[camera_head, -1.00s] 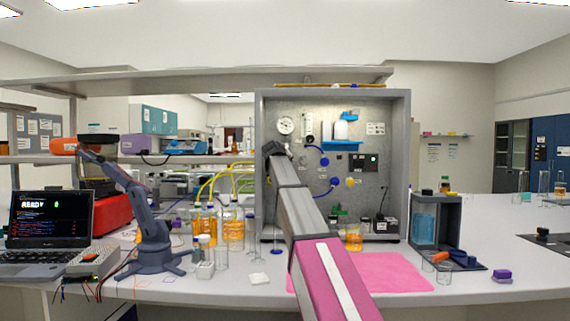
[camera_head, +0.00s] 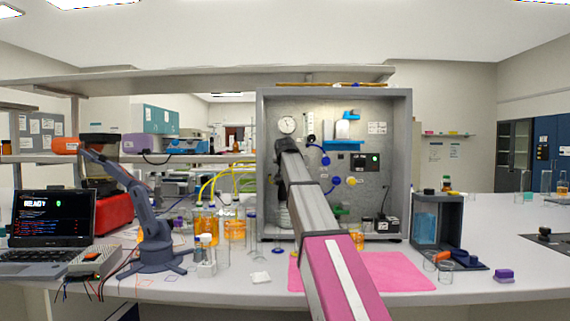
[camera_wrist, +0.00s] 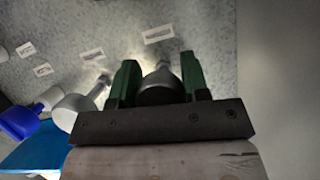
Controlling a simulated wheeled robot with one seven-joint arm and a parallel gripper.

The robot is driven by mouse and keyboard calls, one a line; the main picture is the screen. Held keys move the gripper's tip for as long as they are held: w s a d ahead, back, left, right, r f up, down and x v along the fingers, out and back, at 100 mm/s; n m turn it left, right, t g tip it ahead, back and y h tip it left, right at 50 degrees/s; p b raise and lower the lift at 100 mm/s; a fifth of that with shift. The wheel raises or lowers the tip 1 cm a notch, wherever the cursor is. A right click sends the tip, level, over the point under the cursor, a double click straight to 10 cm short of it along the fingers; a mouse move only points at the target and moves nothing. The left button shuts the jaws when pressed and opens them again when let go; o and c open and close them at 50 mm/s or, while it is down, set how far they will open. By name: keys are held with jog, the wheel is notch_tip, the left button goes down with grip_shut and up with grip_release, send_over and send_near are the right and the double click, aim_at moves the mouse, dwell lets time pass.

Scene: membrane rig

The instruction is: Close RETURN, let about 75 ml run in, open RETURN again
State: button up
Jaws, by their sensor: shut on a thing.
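My gripper (camera_wrist: 160,82) has its two green fingers on either side of a dark grey rounded part (camera_wrist: 160,91) and is shut on it. The part stands at the speckled panel, with a paler stem (camera_wrist: 163,66) beyond it. Small labels (camera_wrist: 158,35) on the panel are too blurred to read, so I cannot tell which one says RETURN. In the head view my arm reaches the left part of the metal panel (camera_head: 375,160), just below the gauge (camera_head: 287,124). The gripped part and fingertips are hidden there. Orange-filled bottles (camera_head: 206,226) stand left of the rig.
In the wrist view, a whitish part (camera_wrist: 75,111) and a blue part (camera_wrist: 18,122) lie left of my fingers. Blue knobs (camera_head: 336,181) and a yellow knob (camera_head: 351,181) sit right of my arm. A pink mat (camera_head: 400,272) lies in front. The laptop (camera_head: 45,218) shows READY.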

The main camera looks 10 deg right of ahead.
jog(key=shift+f, duration=0.15)
dwell(0.4)
jog(key=o, duration=0.9)
jog(key=shift+o, duration=0.2)
jog(key=shift+s, duration=0.1)
jog(key=v, duration=1)
jog(key=shift+s, duration=0.3)
